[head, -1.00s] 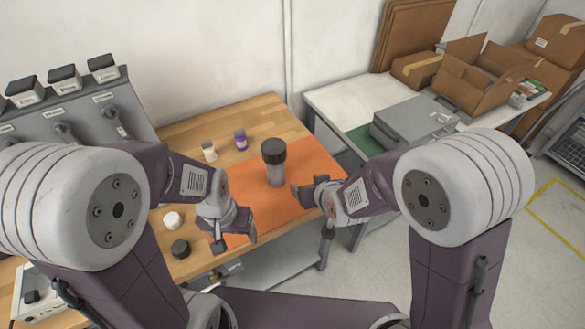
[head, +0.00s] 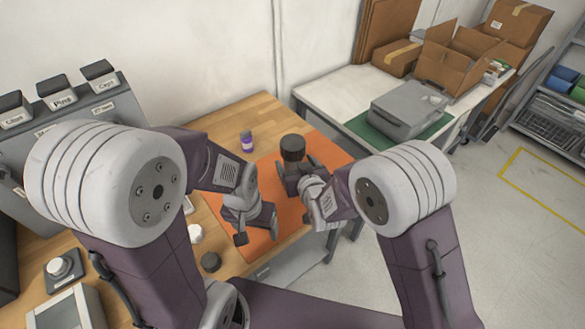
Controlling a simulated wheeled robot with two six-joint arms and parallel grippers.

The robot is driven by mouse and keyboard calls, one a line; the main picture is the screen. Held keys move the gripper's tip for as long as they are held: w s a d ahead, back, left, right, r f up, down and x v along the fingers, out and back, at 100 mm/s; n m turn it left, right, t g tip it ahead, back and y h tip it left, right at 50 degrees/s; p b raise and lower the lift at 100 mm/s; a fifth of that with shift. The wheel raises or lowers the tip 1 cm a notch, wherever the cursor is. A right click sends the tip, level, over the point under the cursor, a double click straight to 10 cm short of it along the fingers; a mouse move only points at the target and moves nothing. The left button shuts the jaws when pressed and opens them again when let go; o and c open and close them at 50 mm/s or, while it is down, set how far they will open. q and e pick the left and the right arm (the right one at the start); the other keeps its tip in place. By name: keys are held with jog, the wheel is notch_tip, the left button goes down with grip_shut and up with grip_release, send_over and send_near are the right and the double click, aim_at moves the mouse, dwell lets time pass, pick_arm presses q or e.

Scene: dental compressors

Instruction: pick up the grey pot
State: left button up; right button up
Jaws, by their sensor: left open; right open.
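The grey pot (head: 292,150), a grey cylinder with a wide dark top, stands upright on the orange mat (head: 268,178) on the wooden table. My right gripper (head: 295,172) is open at the pot, its fingers in front of and beside the pot's body. They hide most of the lower part, and I cannot tell whether they touch it. My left gripper (head: 257,232) is open and empty, lower in the picture, over the near part of the mat.
A purple bottle (head: 246,142) stands behind the mat. A white knob-like item (head: 195,233) and a dark round item (head: 210,262) lie at the near left. A grey case (head: 408,109) lies on a green mat on the white table to the right.

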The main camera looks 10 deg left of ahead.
aim_at(293, 148)
jog(key=x, duration=0.4)
jog(key=shift+w, duration=0.15)
jog(key=shift+d+r, duration=0.1)
jog(key=c, duration=0.7)
grip_shut()
jog(key=shift+r, duration=0.1)
jog(key=shift+r, duration=1.9)
jog(key=w+d+r, duration=0.4)
jog(key=d+r, duration=0.3)
jog(key=d, duration=0.4)
